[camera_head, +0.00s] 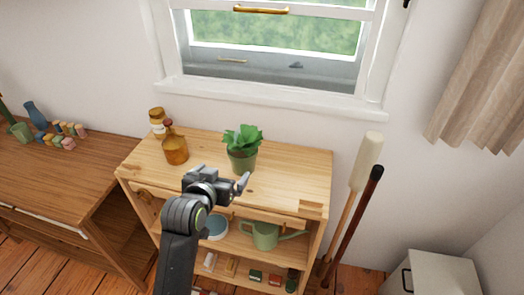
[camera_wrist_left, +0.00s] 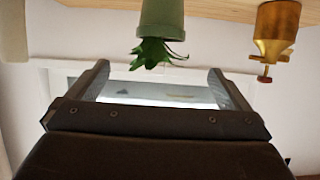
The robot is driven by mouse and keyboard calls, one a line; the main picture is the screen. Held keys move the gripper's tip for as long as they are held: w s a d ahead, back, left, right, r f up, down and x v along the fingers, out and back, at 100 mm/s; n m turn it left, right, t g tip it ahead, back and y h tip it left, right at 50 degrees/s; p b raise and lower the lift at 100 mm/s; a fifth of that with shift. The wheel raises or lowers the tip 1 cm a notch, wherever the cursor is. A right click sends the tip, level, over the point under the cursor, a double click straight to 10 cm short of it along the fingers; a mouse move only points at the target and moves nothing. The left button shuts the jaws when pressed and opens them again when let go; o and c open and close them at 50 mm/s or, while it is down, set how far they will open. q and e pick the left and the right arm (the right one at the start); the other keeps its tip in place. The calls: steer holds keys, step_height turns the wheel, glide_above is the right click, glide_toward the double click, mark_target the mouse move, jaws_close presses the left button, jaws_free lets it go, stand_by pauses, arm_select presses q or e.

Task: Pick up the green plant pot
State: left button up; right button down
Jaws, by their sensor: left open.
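The green plant pot (camera_head: 242,160) stands upright on top of the wooden shelf unit, with a leafy green plant in it. In the left wrist view the picture is upside down, and the pot (camera_wrist_left: 163,18) shows at the top centre with its leaves pointing down. My left gripper (camera_head: 244,183) is open and empty, in front of the pot in the head view. In the left wrist view its two fingers (camera_wrist_left: 160,84) are spread, with the leaves near the gap between them. The fingers do not hold the pot. My right gripper is not in view.
An amber bottle (camera_head: 175,146) and a brown-and-white jar (camera_head: 157,122) stand left of the pot on the shelf unit (camera_head: 290,178). A green watering can (camera_head: 265,234) sits on the shelf below. Two long-handled tools (camera_head: 351,225) lean at the right. The top right of the pot is clear.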

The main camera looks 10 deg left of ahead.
mark_target(239, 156)
arm_select(q)
steer(key=p+x, duration=0.1)
steer(key=x, duration=0.9)
steer(key=shift+w+a+f, duration=0.1)
steer(key=shift+w+f, duration=0.1)
steer(key=shift+w, duration=0.1)
steer(key=shift+w+f, duration=0.3)
steer(key=shift+w, duration=0.25)
steer(key=shift+w+f+p, duration=0.2)
steer(key=shift+w+p, duration=0.25)
steer(key=shift+p+x, duration=0.35)
steer(key=shift+x, duration=1.75)
steer(key=shift+s+f, duration=0.15)
steer(key=shift+f, duration=0.05)
steer(key=shift+c, duration=0.4)
